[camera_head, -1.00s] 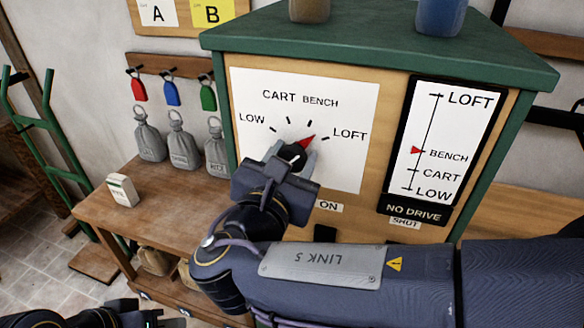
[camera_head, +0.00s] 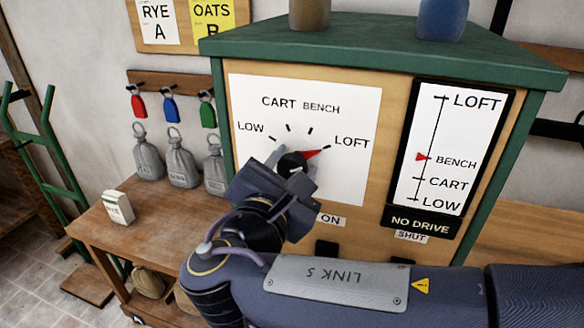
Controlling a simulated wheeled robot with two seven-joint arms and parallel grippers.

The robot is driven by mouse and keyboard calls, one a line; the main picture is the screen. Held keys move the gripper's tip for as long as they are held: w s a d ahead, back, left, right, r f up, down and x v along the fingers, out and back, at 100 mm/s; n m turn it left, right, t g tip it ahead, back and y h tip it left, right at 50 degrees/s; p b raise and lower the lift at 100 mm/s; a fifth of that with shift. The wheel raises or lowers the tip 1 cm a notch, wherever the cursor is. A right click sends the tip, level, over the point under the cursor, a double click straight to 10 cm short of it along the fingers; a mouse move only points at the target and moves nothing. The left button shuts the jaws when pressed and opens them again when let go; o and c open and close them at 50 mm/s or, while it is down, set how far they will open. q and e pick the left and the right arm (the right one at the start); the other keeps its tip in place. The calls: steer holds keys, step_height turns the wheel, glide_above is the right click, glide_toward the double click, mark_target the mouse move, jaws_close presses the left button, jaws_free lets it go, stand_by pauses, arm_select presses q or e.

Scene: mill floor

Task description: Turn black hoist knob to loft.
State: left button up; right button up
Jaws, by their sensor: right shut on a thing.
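The black hoist knob (camera_head: 291,164) is on the white dial plate (camera_head: 348,182) of the wooden cabinet. Its red pointer (camera_head: 311,153) points up and right, in line with or very near the tick beside LOFT. My right gripper (camera_head: 294,166) is shut on the knob, with one finger on each side. The gripper body hides the knob's lower part. The height scale (camera_head: 431,189) at right has its red marker (camera_head: 421,157) at BENCH. A NO DRIVE sign (camera_head: 421,223) is below it. My left gripper is not in view.
A wooden bench (camera_head: 160,228) at left holds grey weights (camera_head: 181,165) and a small white box (camera_head: 118,207). Coloured tags (camera_head: 170,108) hang above. Two jars stand on the cabinet's green top (camera_head: 385,52). ON and SHUT labels are below the dial and scale.

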steer(key=o, duration=1)
steer(key=shift+c, duration=0.2)
steer(key=v, duration=0.8)
steer(key=shift+b, duration=0.45)
steer(key=shift+w, duration=0.1)
